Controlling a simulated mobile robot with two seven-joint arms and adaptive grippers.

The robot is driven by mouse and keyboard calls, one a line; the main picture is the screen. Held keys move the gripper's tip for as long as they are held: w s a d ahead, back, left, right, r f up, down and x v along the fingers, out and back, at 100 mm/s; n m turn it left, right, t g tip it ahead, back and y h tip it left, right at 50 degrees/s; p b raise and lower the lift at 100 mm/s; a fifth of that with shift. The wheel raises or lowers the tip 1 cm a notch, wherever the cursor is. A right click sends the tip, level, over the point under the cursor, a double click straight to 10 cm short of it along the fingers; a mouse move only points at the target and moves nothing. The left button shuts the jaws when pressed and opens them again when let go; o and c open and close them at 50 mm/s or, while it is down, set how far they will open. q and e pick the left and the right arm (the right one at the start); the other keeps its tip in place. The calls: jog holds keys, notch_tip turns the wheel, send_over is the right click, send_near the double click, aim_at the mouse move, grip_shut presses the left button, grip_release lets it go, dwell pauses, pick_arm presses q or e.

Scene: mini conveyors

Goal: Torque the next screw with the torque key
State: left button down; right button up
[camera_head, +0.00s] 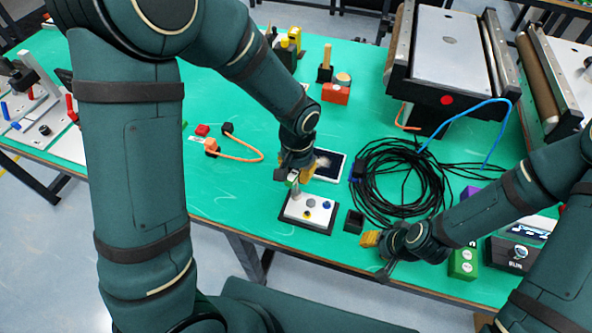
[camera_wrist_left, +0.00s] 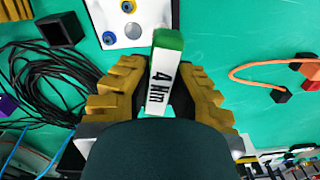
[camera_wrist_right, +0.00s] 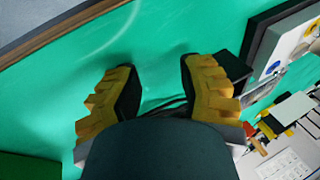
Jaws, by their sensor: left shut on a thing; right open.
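My left gripper (camera_head: 296,176) is shut on the torque key (camera_wrist_left: 162,78), a white block marked "4 Nm" with a green end. The key's green end overlaps the near edge of the white screw plate (camera_wrist_left: 108,32) in the left wrist view; whether it touches a screw cannot be told. The plate also shows in the head view (camera_head: 299,206), on a dark base with a blue screw (camera_head: 326,205) and a yellow one. The key is mostly hidden by the gripper there. My right gripper (camera_head: 374,253) is open and empty near the table's front edge; its fingers also show in the right wrist view (camera_wrist_right: 158,90).
A small black open box (camera_head: 353,221) stands right of the plate. A black cable coil (camera_head: 400,180) lies behind it. A dark-framed panel (camera_head: 330,166) lies behind the plate. A green block (camera_head: 463,263) stands right of my right gripper. An orange cable (camera_head: 245,158) lies left.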

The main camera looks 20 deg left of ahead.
pick_arm(q)
jog(key=m, duration=0.2)
jog(key=m+p, duration=0.1)
jog(key=m, duration=0.1)
jog(key=shift+f+m, duration=0.2)
jog(key=shift+m, duration=0.2)
pick_arm(e)
jog(key=shift+s+f, duration=0.1)
jog(key=shift+s, duration=0.05)
pick_arm(q)
jog(key=m, duration=0.2)
jog(key=shift+w+a+m+p, duration=0.1)
jog(key=shift+w+m+p, duration=0.1)
jog(key=shift+m+p, duration=0.15)
pick_arm(e)
jog(key=shift+r, duration=0.3)
pick_arm(q)
jog(key=shift+m, duration=0.55)
pick_arm(e)
jog(key=shift+r, duration=0.2)
jog(key=shift+r, duration=0.1)
